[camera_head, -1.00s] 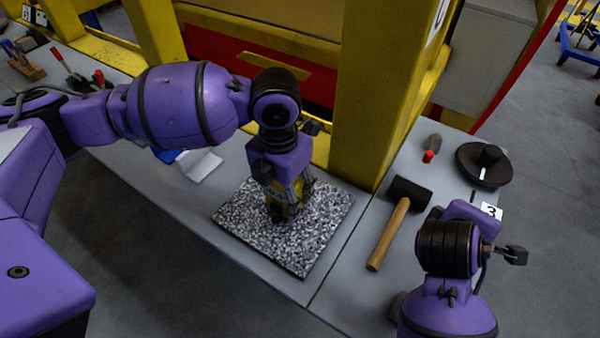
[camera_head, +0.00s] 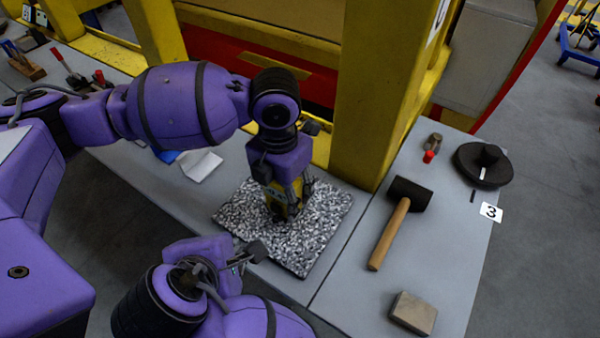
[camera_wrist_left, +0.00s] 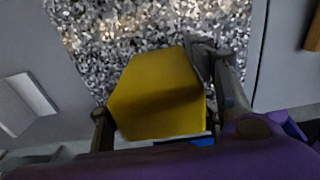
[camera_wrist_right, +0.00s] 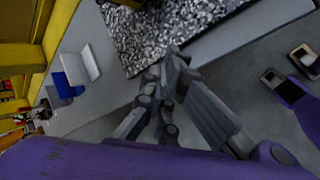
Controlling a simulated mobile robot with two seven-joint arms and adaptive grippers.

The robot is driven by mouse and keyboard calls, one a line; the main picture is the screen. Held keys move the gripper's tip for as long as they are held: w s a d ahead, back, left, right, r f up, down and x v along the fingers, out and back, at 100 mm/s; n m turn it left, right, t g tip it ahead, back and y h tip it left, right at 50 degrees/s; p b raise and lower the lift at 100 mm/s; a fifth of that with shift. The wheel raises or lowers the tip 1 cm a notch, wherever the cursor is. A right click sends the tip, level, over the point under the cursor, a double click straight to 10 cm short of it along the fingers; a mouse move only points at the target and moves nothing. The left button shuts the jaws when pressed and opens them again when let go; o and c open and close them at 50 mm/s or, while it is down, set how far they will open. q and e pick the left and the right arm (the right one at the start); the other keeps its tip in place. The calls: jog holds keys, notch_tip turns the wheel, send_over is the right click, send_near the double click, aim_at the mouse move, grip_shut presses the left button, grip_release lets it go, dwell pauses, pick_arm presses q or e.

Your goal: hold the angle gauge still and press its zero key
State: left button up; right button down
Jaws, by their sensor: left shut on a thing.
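The angle gauge (camera_wrist_left: 160,95) is a yellow block on the speckled granite plate (camera_head: 325,215). My left gripper (camera_head: 287,203) reaches down over the plate and is shut on the gauge, one finger on each side in the left wrist view. In the head view the gripper covers much of the gauge (camera_head: 277,198). The zero key cannot be made out. My right gripper (camera_head: 252,253) is by the plate's front-left edge, apart from the gauge. In the right wrist view its fingers (camera_wrist_right: 172,58) converge and look shut, with nothing visible between them.
A mallet (camera_head: 398,220) lies right of the plate, with a grey-brown block (camera_head: 413,313) nearer the front. A black round dish (camera_head: 482,165) and a red-tipped item (camera_head: 429,156) are at the back right. A yellow post (camera_head: 375,100) rises behind the plate.

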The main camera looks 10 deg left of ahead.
jog(key=shift+w+d+f+m+t+h, duration=0.1)
jog(key=shift+w+d+f+m+t, duration=0.25)
jog(key=shift+w, duration=1.05)
jog(key=shift+w+f+m+t+h, duration=0.15)
jog(key=shift+w+f+t, duration=0.25)
jog(key=shift+w, duration=0.95)
jog(key=shift+w+d+f+m+t+h, duration=0.1)
jog(key=shift+w+d+f+m+t, duration=0.2)
jog(key=shift+w, duration=1.1)
jog(key=shift+f, duration=0.1)
jog(key=shift+w+d, duration=0.1)
jog(key=shift+w, duration=0.3)
jog(key=shift+s, duration=0.1)
jog(key=shift+s+a, duration=0.2)
jog(key=shift+s, duration=0.1)
